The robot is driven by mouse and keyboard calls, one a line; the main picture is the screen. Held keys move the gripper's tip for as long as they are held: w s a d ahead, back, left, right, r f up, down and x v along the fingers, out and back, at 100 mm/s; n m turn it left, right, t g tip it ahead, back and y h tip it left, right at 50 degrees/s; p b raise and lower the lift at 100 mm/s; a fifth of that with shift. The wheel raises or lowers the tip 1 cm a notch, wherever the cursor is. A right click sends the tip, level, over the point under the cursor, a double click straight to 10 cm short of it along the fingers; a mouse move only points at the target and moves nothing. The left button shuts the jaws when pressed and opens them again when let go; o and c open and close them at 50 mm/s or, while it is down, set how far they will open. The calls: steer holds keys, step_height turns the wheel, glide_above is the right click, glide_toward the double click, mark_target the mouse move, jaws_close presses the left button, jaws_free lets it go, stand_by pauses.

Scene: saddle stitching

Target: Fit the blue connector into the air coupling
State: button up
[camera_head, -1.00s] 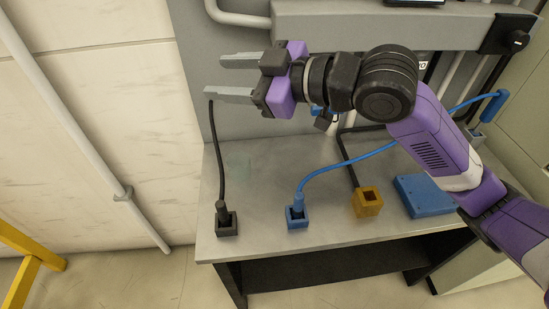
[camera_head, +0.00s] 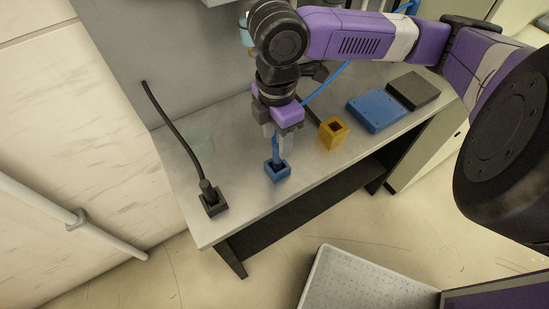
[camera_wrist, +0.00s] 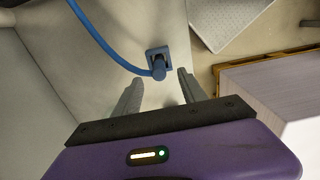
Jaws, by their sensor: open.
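The blue connector (camera_head: 276,157) stands upright in a small blue square holder (camera_head: 279,175) on the grey bench. A blue hose runs from it up toward the back right. My gripper (camera_head: 278,142) points down just above the holder, with its fingers around or close beside the connector's upper part. In the wrist view my gripper (camera_wrist: 160,82) is open. The connector (camera_wrist: 158,68) shows just past the fingertips and between their lines, seated in its holder (camera_wrist: 160,54). The fingers do not visibly touch it. I cannot pick out the air coupling; my arm covers part of the back.
A black connector with a cable stands in a black holder (camera_head: 214,203) to the left. A pale tray (camera_head: 345,285) is in front, below the bench.

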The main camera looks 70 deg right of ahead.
mark_target(277, 155)
steer(key=shift+d+f+p, duration=0.15)
steer(key=shift+f+p, duration=0.2)
steer(key=shift+f, duration=3.2)
jaws_close()
